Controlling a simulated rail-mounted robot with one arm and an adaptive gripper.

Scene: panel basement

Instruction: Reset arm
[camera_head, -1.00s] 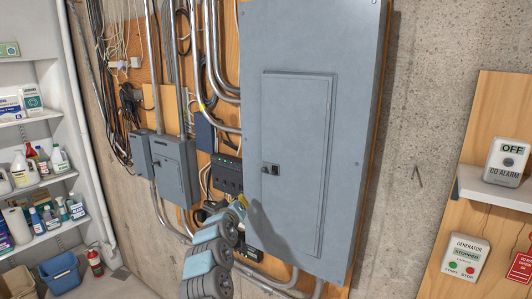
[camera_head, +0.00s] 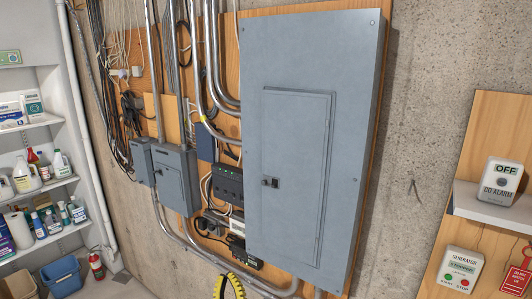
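A curved yellow and black ribbed piece, which looks like a finger of my gripper (camera_head: 235,286), shows at the bottom edge, left of centre. The rest of my gripper and my arm are outside the picture. I cannot tell whether it is open or shut, or whether it holds anything. The ribbed piece appears below the large grey electrical panel (camera_head: 350,120), whose inner door (camera_head: 298,170) is closed.
Smaller grey boxes (camera_head: 176,182), conduits and a black device (camera_head: 228,184) crowd the wall left of the panel. Shelves with bottles (camera_head: 38,205) stand at far left. A CO alarm (camera_head: 499,180) and a generator control (camera_head: 461,269) are at right.

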